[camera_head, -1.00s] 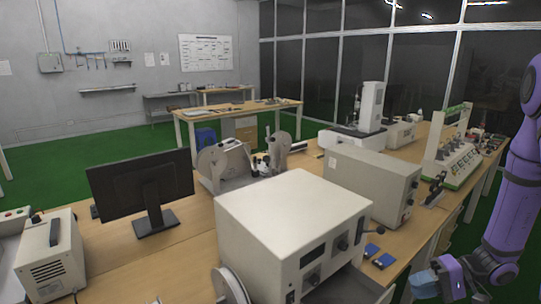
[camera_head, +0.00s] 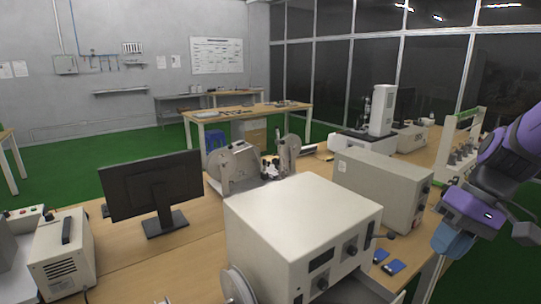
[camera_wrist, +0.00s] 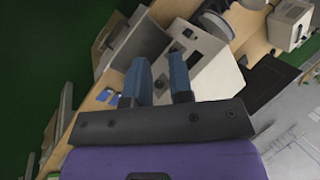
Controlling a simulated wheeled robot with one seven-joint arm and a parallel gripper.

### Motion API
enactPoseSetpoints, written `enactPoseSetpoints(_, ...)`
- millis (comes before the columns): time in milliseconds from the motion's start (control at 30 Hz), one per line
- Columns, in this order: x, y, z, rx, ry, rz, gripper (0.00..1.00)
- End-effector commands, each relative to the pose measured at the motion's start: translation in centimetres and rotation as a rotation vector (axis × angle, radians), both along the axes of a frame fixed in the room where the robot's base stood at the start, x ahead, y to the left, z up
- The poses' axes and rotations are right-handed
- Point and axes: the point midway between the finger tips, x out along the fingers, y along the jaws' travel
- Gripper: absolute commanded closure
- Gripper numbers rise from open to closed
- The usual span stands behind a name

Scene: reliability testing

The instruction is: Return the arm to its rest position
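My purple arm (camera_head: 500,165) is bent at the right edge of the head view. My gripper (camera_head: 450,246) hangs in front of the bench's right side, with its blue fingers pointing down. In the wrist view my gripper (camera_wrist: 160,80) shows two blue fingers standing apart with nothing held between them. The gap shows only the bench equipment beyond. The fingers appear clear of the bench and its equipment.
A large white instrument box (camera_head: 300,220) and a beige box (camera_head: 380,185) stand on the wooden bench near the arm. Two small blue items (camera_head: 393,267) lie by the bench's front edge. A monitor (camera_head: 150,185) stands left. Green floor (camera_head: 90,165) is open behind.

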Motion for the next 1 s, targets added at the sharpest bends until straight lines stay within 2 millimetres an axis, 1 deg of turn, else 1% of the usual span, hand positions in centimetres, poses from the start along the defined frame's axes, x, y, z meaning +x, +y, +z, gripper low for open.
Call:
enactPoseSetpoints(33, -0.6, 0.3, 1.0, -0.039, -0.032, 0.003, 0.79)
enactPoseSetpoints(100, -1.3, 0.5, 2.1, -0.09, -0.066, -0.003, 0.79)
enactPoseSetpoints(400, -4.7, 1.0, 6.7, -0.284, -0.259, -0.055, 0.79)
enactPoseSetpoints(600, -6.9, 1.0, 9.3, -0.373, -0.409, -0.11, 0.79)
enactPoseSetpoints(800, -8.4, 0.9, 10.9, -0.414, -0.508, -0.155, 0.79)
enactPoseSetpoints(1000, -8.7, 0.8, 11.3, -0.423, -0.534, -0.169, 0.79)
